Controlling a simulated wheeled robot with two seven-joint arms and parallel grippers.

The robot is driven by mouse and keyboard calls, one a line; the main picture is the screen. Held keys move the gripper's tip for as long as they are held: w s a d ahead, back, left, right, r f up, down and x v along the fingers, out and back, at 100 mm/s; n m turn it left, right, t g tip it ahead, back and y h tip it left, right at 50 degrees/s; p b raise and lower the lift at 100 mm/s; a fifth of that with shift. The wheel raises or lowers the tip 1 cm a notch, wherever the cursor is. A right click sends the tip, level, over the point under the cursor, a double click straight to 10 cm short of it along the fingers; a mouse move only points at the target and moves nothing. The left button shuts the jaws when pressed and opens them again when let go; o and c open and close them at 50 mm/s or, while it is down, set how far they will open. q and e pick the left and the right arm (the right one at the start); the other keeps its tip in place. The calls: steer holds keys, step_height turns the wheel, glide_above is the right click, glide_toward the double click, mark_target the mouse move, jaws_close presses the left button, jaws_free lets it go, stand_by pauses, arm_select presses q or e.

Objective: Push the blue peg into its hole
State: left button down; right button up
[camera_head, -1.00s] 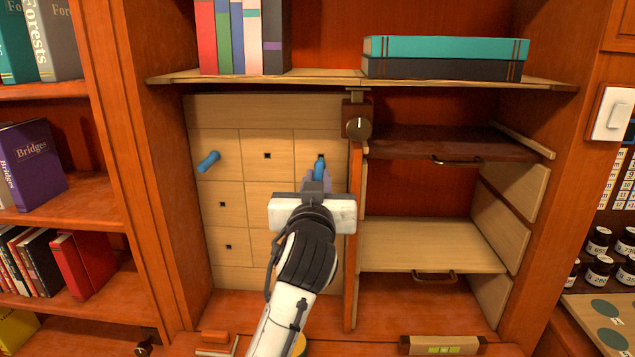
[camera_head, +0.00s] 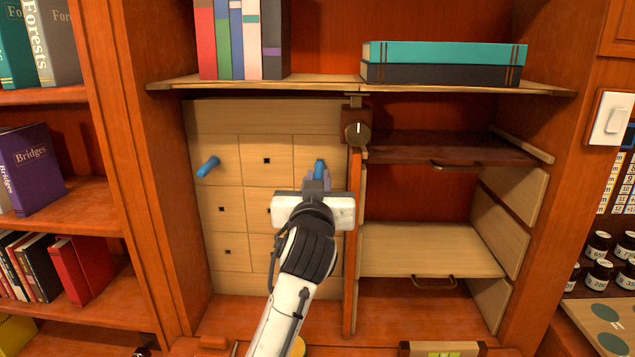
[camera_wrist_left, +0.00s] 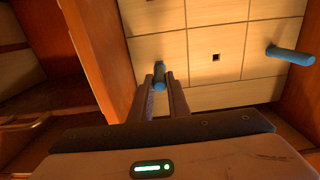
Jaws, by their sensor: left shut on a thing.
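A blue peg (camera_head: 319,168) is between the fingers of my left gripper (camera_head: 317,181), at the upper right square of the light wooden panel (camera_head: 265,112). The left wrist view also shows this peg (camera_wrist_left: 159,75) gripped between both fingers (camera_wrist_left: 161,92), its far end against or very near the panel. Its hole is hidden behind it, so I cannot tell whether the tip is inside. A second blue peg (camera_head: 208,167) sticks out of the upper left square and shows in the wrist view (camera_wrist_left: 290,55). My right gripper is not in view.
A divider (camera_head: 354,230) with a dark knob (camera_head: 357,128) stands close to the right of my gripper. A shelf (camera_head: 330,83) with books runs above. Open drawer spaces lie to the right. Other panel squares have small dark square holes (camera_head: 267,161).

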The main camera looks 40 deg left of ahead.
arm_select(q)
steer(key=shift+x, duration=1.15)
steer(key=c, duration=1.6)
jaws_free()
steer(key=b+v, duration=0.2)
steer(key=v, duration=0.8)
steer(key=shift+s, duration=0.15)
